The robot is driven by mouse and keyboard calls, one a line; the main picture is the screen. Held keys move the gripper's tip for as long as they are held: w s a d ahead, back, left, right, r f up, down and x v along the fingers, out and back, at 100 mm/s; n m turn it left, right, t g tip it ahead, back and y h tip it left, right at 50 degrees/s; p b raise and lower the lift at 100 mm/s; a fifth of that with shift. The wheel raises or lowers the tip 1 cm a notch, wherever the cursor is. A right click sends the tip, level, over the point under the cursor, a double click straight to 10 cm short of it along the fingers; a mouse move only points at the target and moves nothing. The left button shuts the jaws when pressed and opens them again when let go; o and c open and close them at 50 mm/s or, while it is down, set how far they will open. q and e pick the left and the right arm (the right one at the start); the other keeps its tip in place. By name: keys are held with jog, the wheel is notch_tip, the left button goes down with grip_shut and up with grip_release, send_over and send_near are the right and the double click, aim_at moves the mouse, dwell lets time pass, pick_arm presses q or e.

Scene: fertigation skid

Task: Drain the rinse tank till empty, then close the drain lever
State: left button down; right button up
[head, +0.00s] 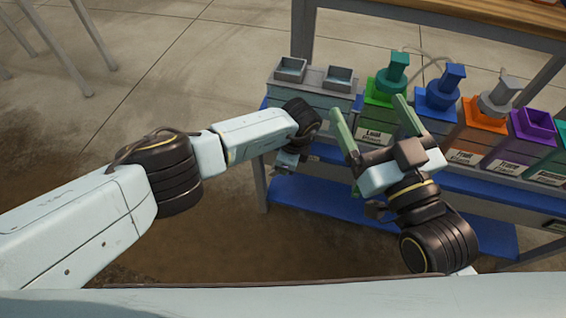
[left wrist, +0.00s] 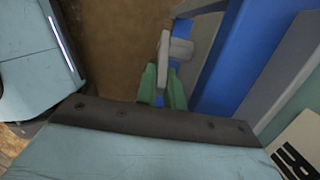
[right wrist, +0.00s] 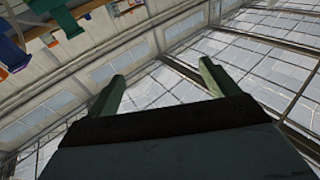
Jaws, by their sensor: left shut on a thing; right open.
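The grey tank (head: 282,94) with two open square tops stands at the left end of the row; I take it as the rinse tank. Its inside is too small to judge for water. My left gripper (left wrist: 162,84) is low at the tank's front. Its green fingers are shut on a pale lever (left wrist: 164,48), which sticks out past the fingertips beside a grey fitting (left wrist: 181,49). In the head view my left wrist hides most of this. My right gripper (head: 370,109) is open and empty, raised before the green tank. The right wrist view (right wrist: 163,72) shows nothing between its fingers.
Beside the grey tank stand green (head: 377,115), blue, orange (head: 482,132) and purple (head: 513,148) tanks, some with capped tops. They stand on a rack with a blue lower shelf (head: 310,197). Open concrete floor (head: 200,60) lies to the left.

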pick_arm(q)
jog(key=shift+d+f+y, duration=0.1)
jog(key=shift+d+y, duration=0.05)
jog(key=shift+y, duration=0.15)
pick_arm(e)
jog(key=shift+s+a+r+t, duration=0.15)
jog(key=shift+r+t, duration=0.25)
jog(key=shift+r, duration=0.2)
jog(key=shift+s+r+t, duration=0.15)
jog(key=shift+r+t, duration=0.25)
jog(key=shift+r, duration=0.15)
pick_arm(q)
jog(key=c, duration=1.5)
grip_release()
